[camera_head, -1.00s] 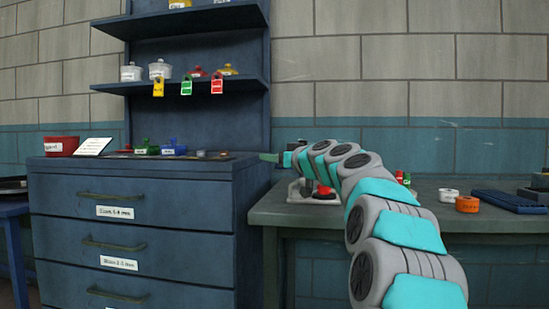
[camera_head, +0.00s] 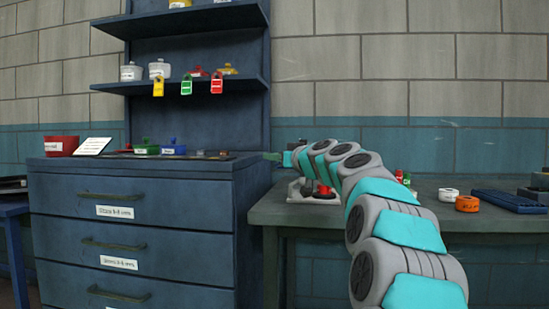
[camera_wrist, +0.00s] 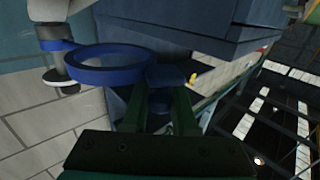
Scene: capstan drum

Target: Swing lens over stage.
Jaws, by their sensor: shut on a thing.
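In the wrist view a blue ring, the lens (camera_wrist: 112,68), sticks out to the left of a dark blue square grip (camera_wrist: 166,76). My gripper (camera_wrist: 160,104) has its two green fingers on either side of the small part under that grip, shut on it. In the head view my gripper (camera_head: 272,157) is at the gap between cabinet and bench. I cannot make out the stage.
A blue drawer cabinet (camera_head: 140,215) with small containers on top stands left. A grey-green bench (camera_head: 430,212) extends right, holding a white roll (camera_head: 448,195), an orange roll (camera_head: 467,203) and a dark blue tray (camera_head: 509,200). Shelves with tagged pots (camera_head: 185,84) are above the cabinet.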

